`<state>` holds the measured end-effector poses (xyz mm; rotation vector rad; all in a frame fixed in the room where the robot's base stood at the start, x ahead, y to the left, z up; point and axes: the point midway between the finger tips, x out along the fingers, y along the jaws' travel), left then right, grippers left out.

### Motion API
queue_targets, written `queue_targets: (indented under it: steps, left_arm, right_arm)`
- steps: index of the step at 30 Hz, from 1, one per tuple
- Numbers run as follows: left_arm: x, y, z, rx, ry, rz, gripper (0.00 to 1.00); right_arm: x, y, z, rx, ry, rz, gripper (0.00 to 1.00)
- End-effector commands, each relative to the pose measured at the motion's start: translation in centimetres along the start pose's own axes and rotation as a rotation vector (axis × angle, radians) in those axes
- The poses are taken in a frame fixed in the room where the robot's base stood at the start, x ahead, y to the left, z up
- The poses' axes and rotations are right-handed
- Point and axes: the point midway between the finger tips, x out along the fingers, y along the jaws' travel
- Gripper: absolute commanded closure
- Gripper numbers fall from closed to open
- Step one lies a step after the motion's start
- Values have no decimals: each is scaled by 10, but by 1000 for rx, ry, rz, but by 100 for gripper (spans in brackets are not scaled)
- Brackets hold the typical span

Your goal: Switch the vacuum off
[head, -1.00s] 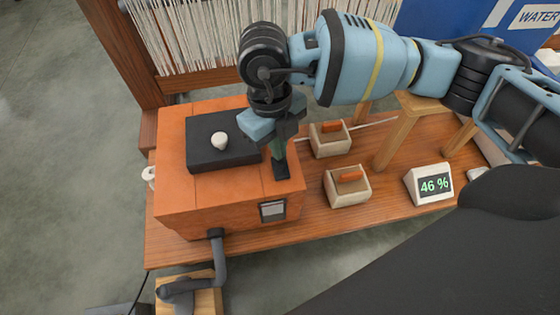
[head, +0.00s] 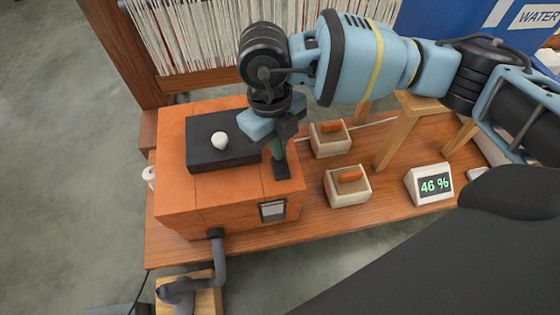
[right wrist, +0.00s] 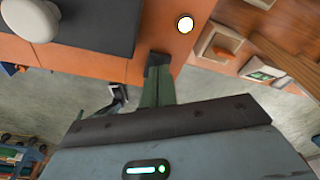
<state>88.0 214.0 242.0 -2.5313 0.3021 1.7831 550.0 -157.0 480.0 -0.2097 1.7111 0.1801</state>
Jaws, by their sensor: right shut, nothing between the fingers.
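An orange box-shaped machine (head: 180,197) stands on the wooden bench, with a black panel (head: 205,160) on its top carrying a white round knob (head: 219,141). A grey hose (head: 219,262) runs down from its front. I cannot tell for sure that this is the vacuum. My right gripper (head: 282,172) is shut and empty. It points down at the machine's top, right of the black panel; whether it touches is unclear. In the right wrist view the shut fingertips (right wrist: 158,62) are by the orange surface, with a bright white round light or button (right wrist: 185,24) beside them. My left gripper is not in view.
Two cream boxes with orange pieces, one farther (head: 331,148) and one nearer (head: 351,195), stand right of the machine. A display reading 46 % (head: 429,185) is farther right. A loom with white threads (head: 200,40) stands behind. A white cup-like thing (head: 149,174) is at the left.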

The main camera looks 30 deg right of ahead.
Motion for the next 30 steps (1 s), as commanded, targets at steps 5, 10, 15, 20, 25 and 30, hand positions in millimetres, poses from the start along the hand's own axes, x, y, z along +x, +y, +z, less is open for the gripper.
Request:
queue_targets:
  steps: [5,10,15,20,25,30]
  left_arm:
    - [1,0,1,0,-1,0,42]
    - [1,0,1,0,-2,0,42]
    - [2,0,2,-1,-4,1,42]
    - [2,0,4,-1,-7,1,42]
    - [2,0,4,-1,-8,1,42]
    - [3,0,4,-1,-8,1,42]
  right_arm:
    - [2,0,0,0,1,0,100]
    - [5,0,1,0,1,0,100]
    - [7,0,1,0,1,0,100]
    - [9,0,1,0,1,1,100]
    - [11,0,2,0,1,1,100]
    - [13,0,2,0,1,1,100]
